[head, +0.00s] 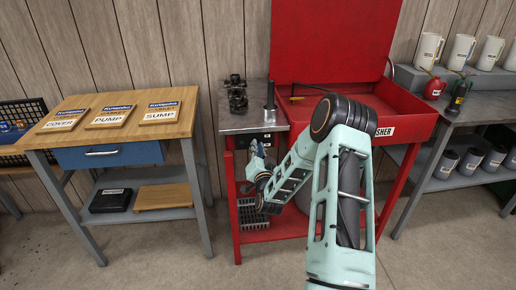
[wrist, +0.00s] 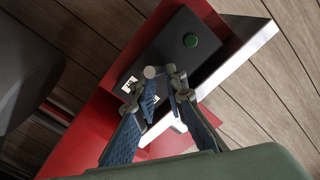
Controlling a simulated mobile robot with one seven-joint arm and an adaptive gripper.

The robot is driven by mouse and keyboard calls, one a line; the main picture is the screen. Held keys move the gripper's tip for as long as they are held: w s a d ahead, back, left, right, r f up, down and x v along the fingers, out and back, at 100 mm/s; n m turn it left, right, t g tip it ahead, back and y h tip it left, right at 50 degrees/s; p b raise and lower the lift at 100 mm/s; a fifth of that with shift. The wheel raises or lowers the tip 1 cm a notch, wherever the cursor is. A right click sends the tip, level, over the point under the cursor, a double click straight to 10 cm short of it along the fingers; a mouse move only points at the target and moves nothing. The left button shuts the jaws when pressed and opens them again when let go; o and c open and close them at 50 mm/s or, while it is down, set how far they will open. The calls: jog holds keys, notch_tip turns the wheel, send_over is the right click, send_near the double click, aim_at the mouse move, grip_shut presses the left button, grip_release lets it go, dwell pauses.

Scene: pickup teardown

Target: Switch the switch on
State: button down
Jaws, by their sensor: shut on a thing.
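The red parts washer (head: 400,115) stands behind my arm. A metal shelf (head: 240,122) with a dark part on it is above the panel. A wooden workbench (head: 90,135) with labelled boards stands left; a grey bench (head: 484,130) with jugs and cans stands right.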

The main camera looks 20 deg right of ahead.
jog(key=shift+w+a+r+y, duration=0.2)
jog(key=shift+a+y, duration=0.1)
jog(key=shift+a, duration=0.3)
jog(key=c, duration=2)
grip_release()
jog(key=shift+c, duration=0.2)
jog(key=shift+f, duration=0.1)
jog(key=shift+d, duration=0.1)
jog(key=shift+s+f, duration=0.1)
jog(key=s+a+f+b, duration=0.3)
jog(key=s+f+b, duration=0.2)
jog(key=s, duration=0.5)
jog(key=shift+s+f+b, duration=0.25)
jog(key=shift+f+b, duration=0.1)
jog(key=shift+b, duration=0.5)
